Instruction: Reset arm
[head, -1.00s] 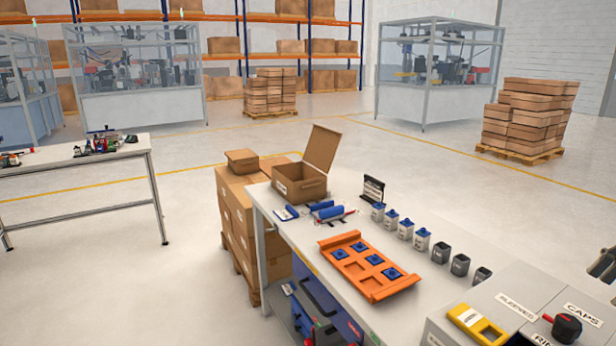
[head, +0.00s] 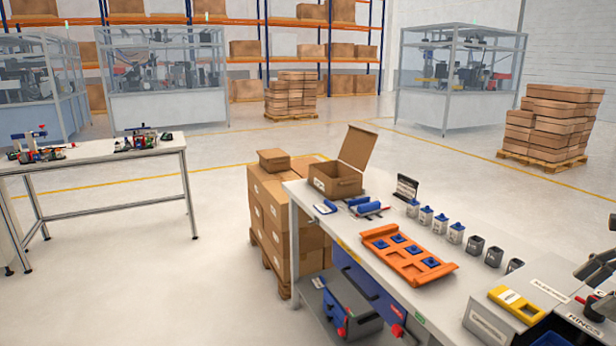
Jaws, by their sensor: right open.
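My right gripper (head: 594,262) shows at the right edge of the head view, dark grey and cut off by the frame. It is open, with nothing seen between its fingers, and hangs near the right end of the workbench (head: 385,283). It is above and beside the black and red tool (head: 601,309) on the grey box; I cannot tell the exact gap. My left gripper is not in view.
An orange tray (head: 408,278) with several blue pieces lies on the bench. Lidded and dark cups line its far side. An open carton (head: 336,180) stands at the far end. A yellow device (head: 517,304) sits on the grey box.

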